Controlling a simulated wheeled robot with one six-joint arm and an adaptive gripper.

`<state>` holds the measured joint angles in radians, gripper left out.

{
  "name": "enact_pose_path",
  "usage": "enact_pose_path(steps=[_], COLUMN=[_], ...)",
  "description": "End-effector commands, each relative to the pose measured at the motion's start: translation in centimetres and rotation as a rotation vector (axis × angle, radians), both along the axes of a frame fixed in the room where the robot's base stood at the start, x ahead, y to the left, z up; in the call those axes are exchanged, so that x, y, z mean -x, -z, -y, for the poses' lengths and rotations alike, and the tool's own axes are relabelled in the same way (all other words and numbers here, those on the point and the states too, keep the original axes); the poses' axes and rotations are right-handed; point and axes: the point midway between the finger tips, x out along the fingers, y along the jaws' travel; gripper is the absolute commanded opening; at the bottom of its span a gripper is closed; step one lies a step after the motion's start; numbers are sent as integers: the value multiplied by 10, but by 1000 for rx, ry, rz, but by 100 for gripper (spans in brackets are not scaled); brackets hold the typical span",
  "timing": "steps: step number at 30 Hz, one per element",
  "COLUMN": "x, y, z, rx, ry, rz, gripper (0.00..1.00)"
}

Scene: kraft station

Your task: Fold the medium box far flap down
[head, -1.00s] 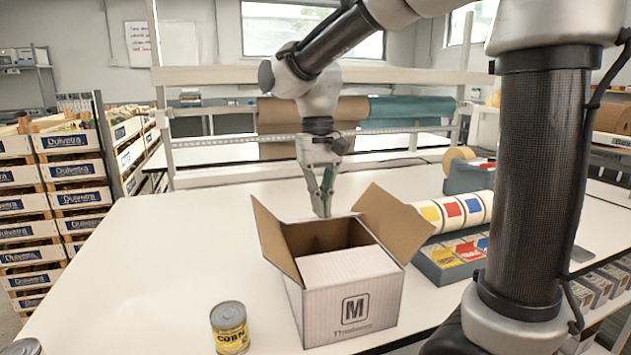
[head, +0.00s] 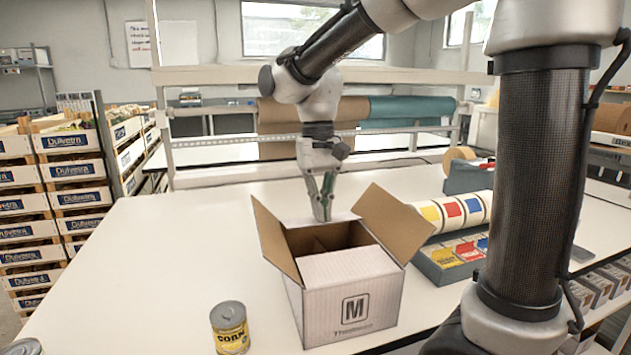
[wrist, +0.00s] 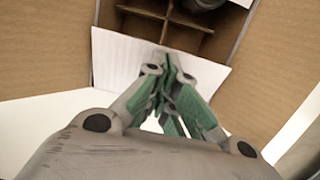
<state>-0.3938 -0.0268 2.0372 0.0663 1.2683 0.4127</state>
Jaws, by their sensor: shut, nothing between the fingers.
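The medium box (head: 350,310), marked M, stands on the table with its left flap (head: 278,240) and right flap (head: 393,222) spread open. A white near panel (head: 345,266) lies over the front of the opening. My gripper (head: 322,218) is shut and empty, pointing down at the far edge of the box. In the wrist view its fingertips (wrist: 172,62) are against or just above the white outer face of the far flap (wrist: 120,58), which leans over the box edge. Exact contact is unclear. Beyond it show cardboard dividers (wrist: 185,22) and a dark round item (wrist: 205,3).
A corn can (head: 229,328) stands left of the box. A grey-blue bin with coloured labels (head: 455,262) and a tape dispenser (head: 468,175) stand on the right. Crates (head: 70,190) are stacked beyond the table at left.

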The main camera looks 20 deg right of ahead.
Motion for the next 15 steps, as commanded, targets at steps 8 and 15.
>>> enact_pose_path(steps=[8, 15], x=[0, 0], y=[4, 8], z=[0, 0], rx=[0, 0], ry=[0, 0], rz=[1, 0], gripper=[0, 0])
